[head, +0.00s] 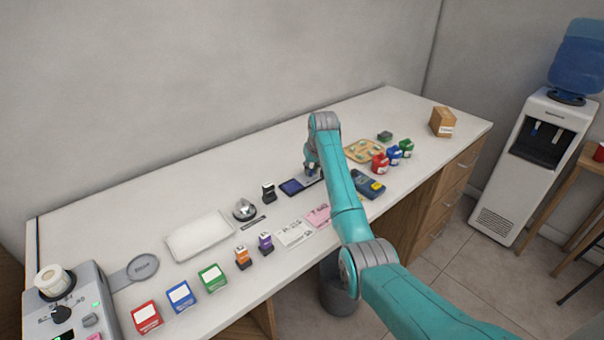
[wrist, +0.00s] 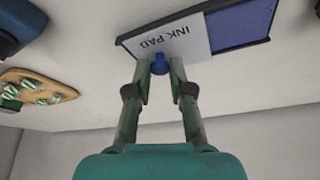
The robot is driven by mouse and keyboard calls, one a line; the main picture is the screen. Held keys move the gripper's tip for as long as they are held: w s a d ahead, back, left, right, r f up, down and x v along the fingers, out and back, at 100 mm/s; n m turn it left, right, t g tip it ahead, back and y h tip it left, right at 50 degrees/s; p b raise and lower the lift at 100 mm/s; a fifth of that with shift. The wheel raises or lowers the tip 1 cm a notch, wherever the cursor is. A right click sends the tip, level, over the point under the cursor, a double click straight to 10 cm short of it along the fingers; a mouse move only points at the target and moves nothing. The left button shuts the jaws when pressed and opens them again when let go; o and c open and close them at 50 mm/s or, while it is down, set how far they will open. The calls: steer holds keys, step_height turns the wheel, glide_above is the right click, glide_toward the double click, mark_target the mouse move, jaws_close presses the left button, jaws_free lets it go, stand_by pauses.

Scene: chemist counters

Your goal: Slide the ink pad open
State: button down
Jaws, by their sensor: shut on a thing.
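The ink pad is a flat dark tray (wrist: 267,39) with a grey sliding lid (wrist: 187,38) marked "INK PAD". In the wrist view the lid covers the left part, and the blue pad (wrist: 238,25) lies bare on the right. My gripper (wrist: 159,66) is shut on the small blue knob (wrist: 160,61) at the lid's edge. In the head view the ink pad's blue surface (head: 291,186) shows left of my gripper (head: 311,172), while my arm hides part of the lid.
A black stamp (head: 269,191) stands left of the ink pad. A blue card reader (head: 368,184) and a tan tray (head: 363,151) lie to the right. Bare counter (head: 265,150) lies behind the ink pad.

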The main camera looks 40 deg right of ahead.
steer(key=shift+d, duration=0.2)
steer(key=c, duration=1)
jaws_free()
steer(key=v, duration=1.2)
steer(key=shift+f, duration=0.15)
